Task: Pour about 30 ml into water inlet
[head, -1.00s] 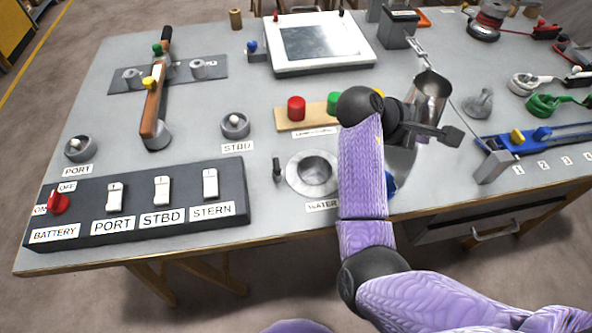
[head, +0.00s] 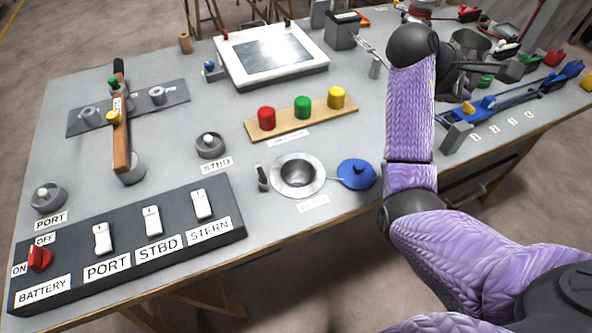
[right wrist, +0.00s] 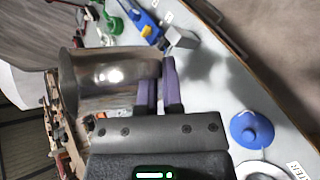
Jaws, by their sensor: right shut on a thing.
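The water inlet (head: 298,174) is an open round metal fitting near the table's front edge. Its blue cap (head: 357,174) lies open on the right of it and also shows in the right wrist view (right wrist: 252,130). My right gripper (head: 512,68) is shut on a shiny metal jug (head: 470,43), held above the right part of the table, away from the inlet. In the right wrist view the jug (right wrist: 108,75) is beside the purple fingers (right wrist: 160,85). My arm partly hides the jug, and its contents cannot be seen. My left gripper is not in view.
A switch panel (head: 125,240) lies front left. A board with red, green and yellow buttons (head: 303,118) lies behind the inlet. A blue clamp-like tool (head: 520,95) lies at the right. A white-framed screen (head: 270,55) stands at the back.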

